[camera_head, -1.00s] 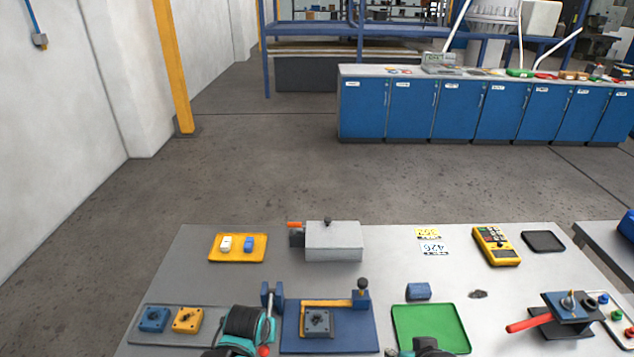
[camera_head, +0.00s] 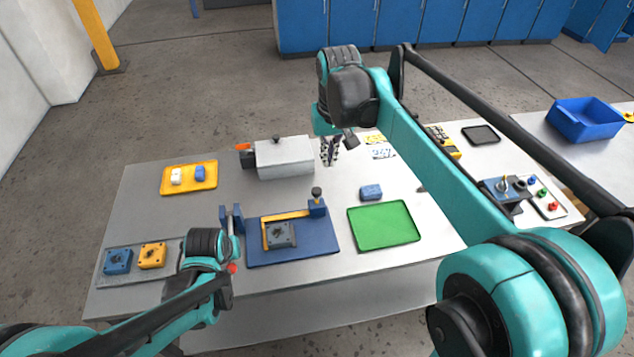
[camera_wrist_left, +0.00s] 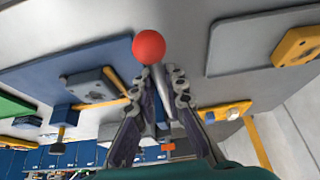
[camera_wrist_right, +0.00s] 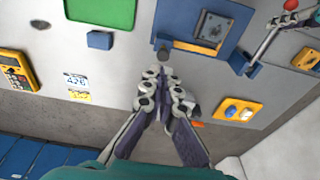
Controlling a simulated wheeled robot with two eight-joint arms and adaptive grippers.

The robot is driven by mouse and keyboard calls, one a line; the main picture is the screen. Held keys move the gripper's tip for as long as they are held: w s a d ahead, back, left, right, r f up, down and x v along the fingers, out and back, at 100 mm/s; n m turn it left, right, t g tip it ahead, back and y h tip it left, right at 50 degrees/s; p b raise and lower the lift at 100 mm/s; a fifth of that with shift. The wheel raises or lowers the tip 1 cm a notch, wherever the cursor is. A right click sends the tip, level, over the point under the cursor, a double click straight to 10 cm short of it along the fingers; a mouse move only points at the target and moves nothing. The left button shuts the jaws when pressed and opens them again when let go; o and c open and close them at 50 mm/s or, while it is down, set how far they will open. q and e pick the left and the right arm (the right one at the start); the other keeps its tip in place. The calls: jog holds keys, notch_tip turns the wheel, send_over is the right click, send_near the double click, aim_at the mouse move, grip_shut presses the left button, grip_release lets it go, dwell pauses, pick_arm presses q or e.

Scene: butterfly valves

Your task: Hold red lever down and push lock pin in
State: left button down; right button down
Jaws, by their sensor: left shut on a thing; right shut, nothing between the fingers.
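A blue fixture plate (camera_head: 290,255) at the front of the table bears a grey valve block (camera_head: 280,235), a yellow bar and a metal lever with a red ball end (camera_head: 232,268). My left gripper (camera_wrist_left: 160,78) is shut on the lever rod just behind the red ball (camera_wrist_left: 149,46). The lever points toward the table's front edge. The black-knobbed lock pin (camera_head: 316,192) stands upright in a blue block at the plate's back right corner. My right gripper (camera_head: 330,160) is shut and empty behind the pin. In the right wrist view the pin knob (camera_wrist_right: 163,48) lies just beyond its fingertips.
A grey box (camera_head: 285,157) with an orange handle stands behind the fixture, close to my right gripper. A yellow tray (camera_head: 188,178) is at back left, a green tray (camera_head: 384,226) and blue block (camera_head: 371,192) at right. My right arm covers part of the table's right side.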

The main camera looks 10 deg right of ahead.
jog(key=g, duration=0.1)
send_over(317, 190)
jog(key=s, duration=0.1)
jog(key=f, duration=0.1)
jog(key=shift+g, duration=0.4)
jog(key=f, duration=0.9)
jog(key=w+f, duration=0.1)
jog(key=f, duration=0.4)
jog(key=shift+f, duration=0.25)
jog(key=shift+f, duration=1.65)
notch_tip(317, 190, up, 14)
jog(key=shift+r, duration=0.15)
